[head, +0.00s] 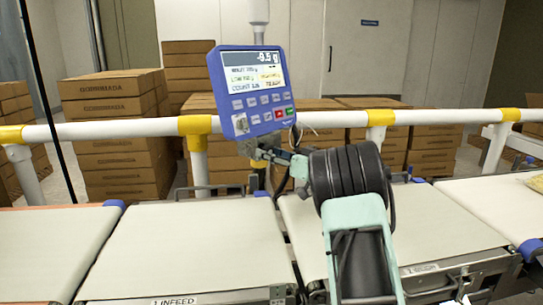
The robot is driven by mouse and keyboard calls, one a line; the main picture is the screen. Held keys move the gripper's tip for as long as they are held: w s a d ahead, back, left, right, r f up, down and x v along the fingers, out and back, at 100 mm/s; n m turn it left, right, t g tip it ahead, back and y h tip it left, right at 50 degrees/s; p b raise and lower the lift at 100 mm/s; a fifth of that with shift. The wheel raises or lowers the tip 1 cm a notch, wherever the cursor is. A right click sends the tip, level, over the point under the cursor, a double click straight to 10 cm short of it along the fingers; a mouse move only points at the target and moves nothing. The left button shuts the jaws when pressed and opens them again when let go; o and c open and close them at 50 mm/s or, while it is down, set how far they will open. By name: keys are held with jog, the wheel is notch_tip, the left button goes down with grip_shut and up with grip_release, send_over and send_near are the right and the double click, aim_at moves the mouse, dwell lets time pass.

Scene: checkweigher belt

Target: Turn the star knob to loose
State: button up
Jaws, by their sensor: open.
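The blue weigher display (250,90) stands on a post behind the belts, with a lit screen above rows of buttons. A grey bracket (247,147) shows under its lower edge. I cannot make out a star knob; it may be hidden or too small to tell from the bracket. My gripper (268,154) is at the bracket, just below the display, partly hidden by my own arm. Its jaws are open, and I see nothing held in them. I cannot tell whether it touches anything.
A white rail (340,118) with yellow joints runs behind the belts. The infeed belt (190,245) and the belt right of it (430,225) are bare. A yellowish item (536,183) lies at the far right. Stacked cartons (115,130) stand behind the rail.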

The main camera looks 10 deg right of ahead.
jog(key=shift+c, duration=0.6)
jog(key=c, duration=1)
jog(key=shift+c, duration=0.2)
jog(key=shift+w+d+r+n+b, duration=0.1)
jog(key=shift+n+b, duration=4.3)
jog(key=shift+n, duration=5.4)
